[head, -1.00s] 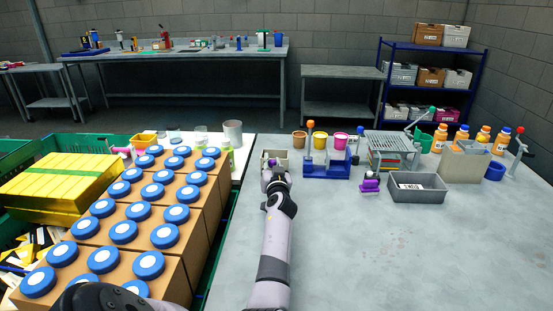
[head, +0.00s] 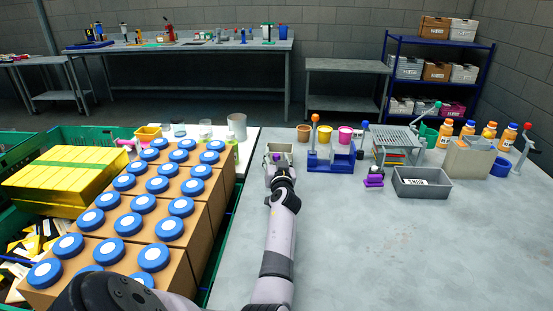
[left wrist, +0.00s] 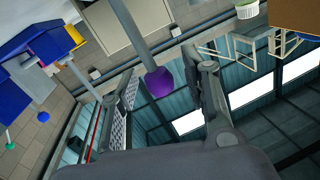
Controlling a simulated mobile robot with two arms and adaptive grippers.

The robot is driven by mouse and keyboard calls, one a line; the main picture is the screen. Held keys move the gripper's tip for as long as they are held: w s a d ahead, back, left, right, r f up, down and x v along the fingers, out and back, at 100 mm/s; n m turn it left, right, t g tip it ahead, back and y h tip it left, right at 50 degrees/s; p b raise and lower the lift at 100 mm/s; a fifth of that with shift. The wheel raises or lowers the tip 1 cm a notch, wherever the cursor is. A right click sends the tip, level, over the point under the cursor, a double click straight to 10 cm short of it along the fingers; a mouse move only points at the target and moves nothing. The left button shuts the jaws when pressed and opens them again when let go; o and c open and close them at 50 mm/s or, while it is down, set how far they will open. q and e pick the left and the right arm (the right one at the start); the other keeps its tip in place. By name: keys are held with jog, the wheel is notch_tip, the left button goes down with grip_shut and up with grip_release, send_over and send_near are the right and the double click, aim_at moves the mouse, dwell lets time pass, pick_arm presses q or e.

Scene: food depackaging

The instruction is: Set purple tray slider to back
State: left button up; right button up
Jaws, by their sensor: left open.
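A purple ball knob (left wrist: 159,82) on a grey rod shows in the left wrist view, between the two spread fingers of my left gripper (left wrist: 163,95). I see a gap to each finger. In the head view my left gripper (head: 279,164) reaches forward along the table to a small grey-beige tray (head: 286,147), at the table's far left. The purple knob (head: 277,157) is a small spot there, at the gripper. The gripper and wrist hide much of the tray's near side and the slider's base. My right gripper is not in view.
The table's front is clear.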

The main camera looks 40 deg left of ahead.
pick_arm(q)
jog(key=v, duration=0.7)
jog(key=shift+d, duration=0.25)
jog(key=shift+s+f, duration=0.1)
